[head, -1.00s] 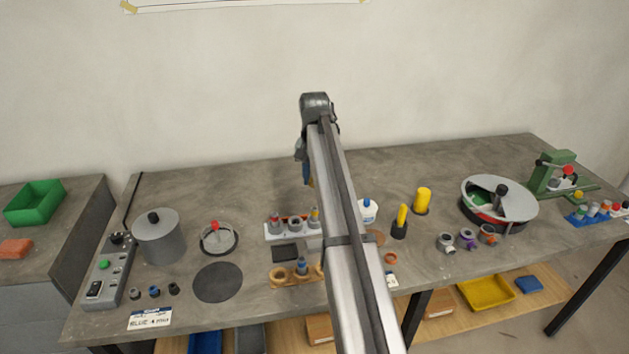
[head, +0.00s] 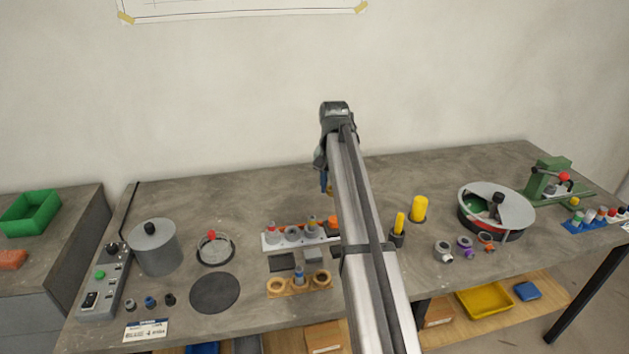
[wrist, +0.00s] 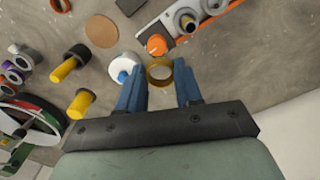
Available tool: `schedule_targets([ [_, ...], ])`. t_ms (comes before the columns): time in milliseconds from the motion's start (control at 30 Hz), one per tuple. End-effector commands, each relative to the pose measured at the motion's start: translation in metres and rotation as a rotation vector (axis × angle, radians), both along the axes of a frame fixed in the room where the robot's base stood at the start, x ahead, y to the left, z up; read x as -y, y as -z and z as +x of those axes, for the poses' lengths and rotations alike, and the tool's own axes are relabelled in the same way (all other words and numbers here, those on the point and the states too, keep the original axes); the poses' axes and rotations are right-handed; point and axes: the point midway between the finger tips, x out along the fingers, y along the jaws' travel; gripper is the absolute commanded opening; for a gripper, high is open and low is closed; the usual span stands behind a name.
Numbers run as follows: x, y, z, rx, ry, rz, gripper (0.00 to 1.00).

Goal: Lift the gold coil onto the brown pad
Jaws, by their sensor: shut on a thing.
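The gold coil (wrist: 160,72) is a short ring held between the blue fingertips of my gripper (wrist: 159,84) in the wrist view. In the head view my gripper (head: 325,182) is raised above the back of the bench, and a small gold patch of the coil (head: 329,190) shows at its tips. The brown pad (wrist: 101,31) is a flat round disc on the bench, apart from the coil, up and left of it in the wrist view. My arm hides the pad in the head view.
A rack with an orange knob (wrist: 157,45) is close by. Yellow-topped posts (head: 419,208) stand right of my arm. The bench's back strip is clear.

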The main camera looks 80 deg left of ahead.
Motion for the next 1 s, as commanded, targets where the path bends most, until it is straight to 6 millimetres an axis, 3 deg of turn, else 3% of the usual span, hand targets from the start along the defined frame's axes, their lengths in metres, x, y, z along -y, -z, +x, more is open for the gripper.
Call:
schedule_targets([
  [33,0.008,0.010,0.019,0.000,0.021,-0.001,0.05],
  [200,0.038,0.046,0.069,0.000,0.080,-0.001,0.05],
  [400,0.073,0.085,0.105,0.000,0.107,-0.001,0.05],
  [500,0.087,0.098,0.102,0.000,0.050,0.000,0.05],
  [700,0.078,0.097,0.105,0.000,-0.045,0.001,0.05],
  [1000,0.078,0.106,0.104,0.000,-0.061,0.001,0.05],
])
